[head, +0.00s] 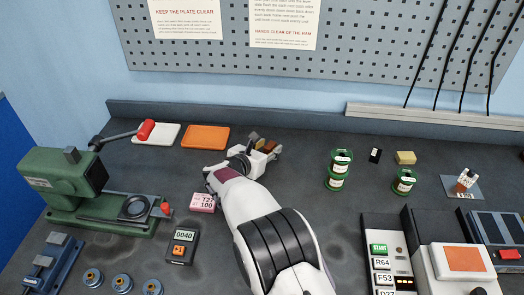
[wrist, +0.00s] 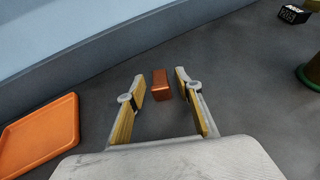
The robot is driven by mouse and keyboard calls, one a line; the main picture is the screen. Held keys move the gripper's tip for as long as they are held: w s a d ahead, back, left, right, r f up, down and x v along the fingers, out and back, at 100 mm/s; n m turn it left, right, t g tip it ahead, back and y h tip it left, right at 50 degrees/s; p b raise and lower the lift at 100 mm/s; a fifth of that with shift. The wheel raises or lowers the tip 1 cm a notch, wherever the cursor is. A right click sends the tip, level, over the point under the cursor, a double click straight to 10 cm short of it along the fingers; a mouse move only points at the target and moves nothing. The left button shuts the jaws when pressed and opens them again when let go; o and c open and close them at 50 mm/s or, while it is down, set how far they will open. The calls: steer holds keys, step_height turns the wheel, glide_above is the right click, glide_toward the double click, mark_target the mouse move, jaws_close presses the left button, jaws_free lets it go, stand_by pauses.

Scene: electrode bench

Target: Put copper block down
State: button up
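The copper block (wrist: 161,86) is a small reddish-brown bar in the wrist view. It appears to rest on the dark bench. My gripper (wrist: 160,80) is open, with one finger on each side of the block and a visible gap on both sides. In the head view the copper block (head: 270,146) shows as a small brown shape at my gripper (head: 262,143), near the back of the bench. The gripper and wrist partly hide that spot in the head view.
An orange tray (head: 205,137) lies left of my gripper, beside a white tray (head: 162,134). A pink block (head: 203,203) sits nearer the front. A green press (head: 75,185) stands at left. Green spools (head: 338,170) stand at right. Bench between gripper and spools is clear.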

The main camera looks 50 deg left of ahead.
steer(key=shift+r, duration=0.1)
steer(key=shift+v, duration=6.05)
steer(key=shift+w, duration=0.1)
